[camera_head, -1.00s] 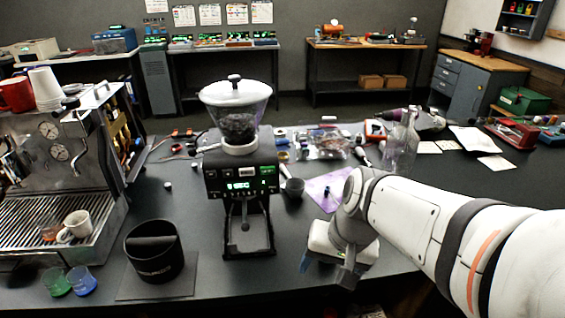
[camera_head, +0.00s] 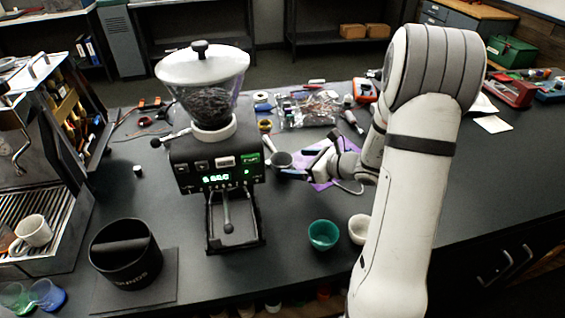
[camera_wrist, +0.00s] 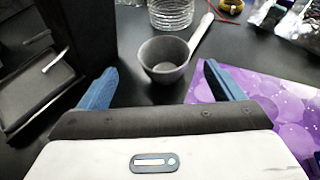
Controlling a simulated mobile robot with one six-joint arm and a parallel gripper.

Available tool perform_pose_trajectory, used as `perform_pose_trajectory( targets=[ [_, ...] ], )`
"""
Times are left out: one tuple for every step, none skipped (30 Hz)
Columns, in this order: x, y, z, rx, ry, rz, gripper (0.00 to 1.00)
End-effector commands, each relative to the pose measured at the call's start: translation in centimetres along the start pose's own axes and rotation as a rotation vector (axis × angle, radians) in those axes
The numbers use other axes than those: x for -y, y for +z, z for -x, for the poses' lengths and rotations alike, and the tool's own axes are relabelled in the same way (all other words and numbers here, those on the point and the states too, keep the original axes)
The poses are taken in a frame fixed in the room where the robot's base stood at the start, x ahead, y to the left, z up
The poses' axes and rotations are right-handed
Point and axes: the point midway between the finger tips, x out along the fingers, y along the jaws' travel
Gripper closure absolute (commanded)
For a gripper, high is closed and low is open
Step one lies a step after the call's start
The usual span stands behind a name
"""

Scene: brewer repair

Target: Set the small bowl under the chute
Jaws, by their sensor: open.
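A small grey cup with a handle (camera_head: 281,160) sits on the dark counter, just right of the grinder. In the wrist view the small grey cup (camera_wrist: 165,58) shows upright and empty, its handle running up and right. My gripper (camera_head: 302,164) is open, reaching toward the cup from the right. In the wrist view its blue fingers stand either side of the cup, apart from it. The grinder (camera_head: 215,150) has a chute (camera_head: 227,198) above a tray. A teal bowl (camera_head: 323,234) and a cream bowl (camera_head: 358,229) stand nearer the front edge, beside my arm.
A black knock box (camera_head: 126,256) stands on a mat left of the grinder. An espresso machine with a white mug (camera_head: 34,231) is at far left. A purple sheet (camera_wrist: 265,95) lies right of the cup. Loose tools and bags (camera_head: 308,108) crowd the counter behind.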

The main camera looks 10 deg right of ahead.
Motion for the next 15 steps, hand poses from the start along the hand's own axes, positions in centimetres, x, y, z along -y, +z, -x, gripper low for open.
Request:
perform_pose_trajectory(
  targets=[
    [0.0,0.0,-0.6,-0.001,0.002,-0.001,0.13],
    [0.0,0.0,-0.8,-0.001,0.001,-0.001,0.13],
    [0.1,0.0,-1.2,-0.001,0.000,0.000,0.13],
    [0.2,0.0,-1.5,-0.001,-0.001,0.000,0.13],
    [0.3,0.0,-1.8,-0.001,-0.001,-0.001,0.13],
    [0.4,0.0,-2.3,-0.002,0.000,0.000,0.13],
    [0.5,-0.1,-2.7,-0.002,-0.001,-0.002,0.13],
    [0.7,-0.1,-3.1,-0.001,-0.002,-0.002,0.13],
    [0.8,-0.2,-3.7,-0.002,-0.001,-0.001,0.13],
    [0.8,-0.2,-4.1,-0.002,-0.001,0.000,0.13],
    [0.8,-0.2,-4.5,-0.001,-0.002,0.000,0.13],
    [0.8,-0.2,-5.0,-0.002,-0.002,0.001,0.13],
    [0.8,-0.3,-5.3,-0.002,-0.003,0.001,0.13],
    [0.8,-0.3,-5.5,-0.002,-0.004,0.000,0.13],
    [0.9,-0.3,-5.7,-0.001,-0.005,0.000,0.13]
  ],
)
